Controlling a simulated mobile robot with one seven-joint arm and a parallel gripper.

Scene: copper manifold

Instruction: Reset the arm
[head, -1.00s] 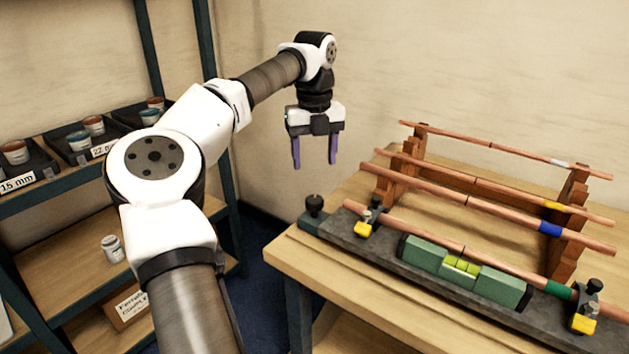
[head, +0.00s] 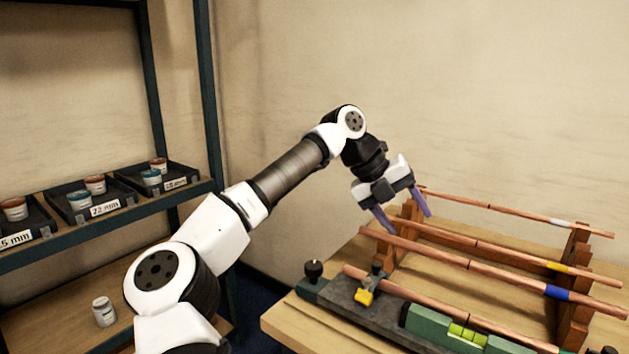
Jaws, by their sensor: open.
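My arm reaches from the lower left toward the bench in the head view. My gripper (head: 408,222) is open, with its two purple fingers tilted down to the right. It appears empty. In the picture its fingers overlap the left ends of the middle copper pipes (head: 470,264) and the left wooden rack stand (head: 411,213). I cannot tell from this view how far apart they are in depth.
Several copper pipes with coloured bands lie across wooden stands (head: 573,290) on the bench (head: 283,322). A front clamp bar (head: 391,322) carries a green level (head: 430,322). A shelf (head: 195,190) at left holds trays of small pots. A jar (head: 104,311) stands lower.

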